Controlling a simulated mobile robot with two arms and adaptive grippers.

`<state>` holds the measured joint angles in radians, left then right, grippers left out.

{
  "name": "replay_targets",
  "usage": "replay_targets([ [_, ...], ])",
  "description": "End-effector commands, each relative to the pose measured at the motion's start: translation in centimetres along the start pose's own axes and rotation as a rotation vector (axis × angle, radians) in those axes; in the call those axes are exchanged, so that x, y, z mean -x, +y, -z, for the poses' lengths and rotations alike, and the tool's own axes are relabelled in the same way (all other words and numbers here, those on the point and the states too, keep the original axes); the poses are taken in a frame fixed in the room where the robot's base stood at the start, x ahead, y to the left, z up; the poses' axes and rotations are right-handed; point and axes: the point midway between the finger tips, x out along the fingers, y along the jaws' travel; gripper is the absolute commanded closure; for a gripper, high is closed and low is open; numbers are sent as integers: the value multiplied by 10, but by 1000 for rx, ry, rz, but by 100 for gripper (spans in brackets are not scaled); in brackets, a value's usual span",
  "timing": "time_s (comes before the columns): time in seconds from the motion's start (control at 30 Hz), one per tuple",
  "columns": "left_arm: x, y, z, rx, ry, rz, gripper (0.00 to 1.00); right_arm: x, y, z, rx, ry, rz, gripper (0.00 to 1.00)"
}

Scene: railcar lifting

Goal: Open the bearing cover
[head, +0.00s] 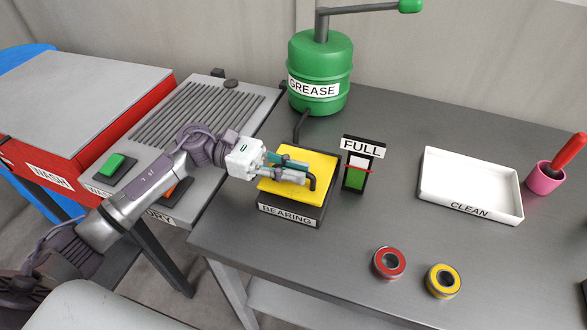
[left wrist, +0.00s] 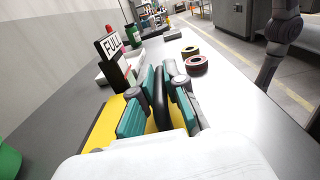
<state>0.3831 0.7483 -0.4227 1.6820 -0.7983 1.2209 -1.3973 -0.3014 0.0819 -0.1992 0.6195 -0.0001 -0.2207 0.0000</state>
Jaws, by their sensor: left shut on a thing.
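The bearing box (head: 290,219) stands on the table, with a label reading BEARING on its front. Its yellow cover (head: 322,163) lies flat on top, closed. A black bent handle (head: 313,183) rises from the cover near its right side. My left gripper (head: 304,172) reaches in from the left, low over the cover, and is shut on this handle. In the left wrist view the black handle (left wrist: 162,100) stands between the two teal-padded fingers, with the yellow cover (left wrist: 104,124) below. My right gripper is not in view.
A FULL gauge (head: 357,172) stands close right of the box. The green grease drum (head: 320,75) is behind it, its spout reaching toward the box. A red ring bearing (head: 388,264) and a yellow one (head: 443,281) lie front right. A white CLEAN tray (head: 470,177) sits further right.

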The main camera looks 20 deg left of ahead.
Motion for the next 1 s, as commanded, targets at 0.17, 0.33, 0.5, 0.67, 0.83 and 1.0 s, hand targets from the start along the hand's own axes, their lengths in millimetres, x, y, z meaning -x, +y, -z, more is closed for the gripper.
replay_targets([
  [0.17, 0, 2, -5, 42, 2, -1, 100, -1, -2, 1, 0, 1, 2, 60],
  [0.33, 1, 8, -15, 137, 3, -1, 100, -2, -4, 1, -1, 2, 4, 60],
  [0.5, 0, 18, -28, 279, 2, -1, 100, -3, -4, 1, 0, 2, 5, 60],
  [0.67, 0, 30, -41, 431, 2, -2, 100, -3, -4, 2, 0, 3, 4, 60],
  [0.83, 0, 45, -53, 593, 0, -2, 100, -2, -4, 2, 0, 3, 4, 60],
  [1.0, 0, 61, -62, 756, -1, -2, 100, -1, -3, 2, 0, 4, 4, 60],
])
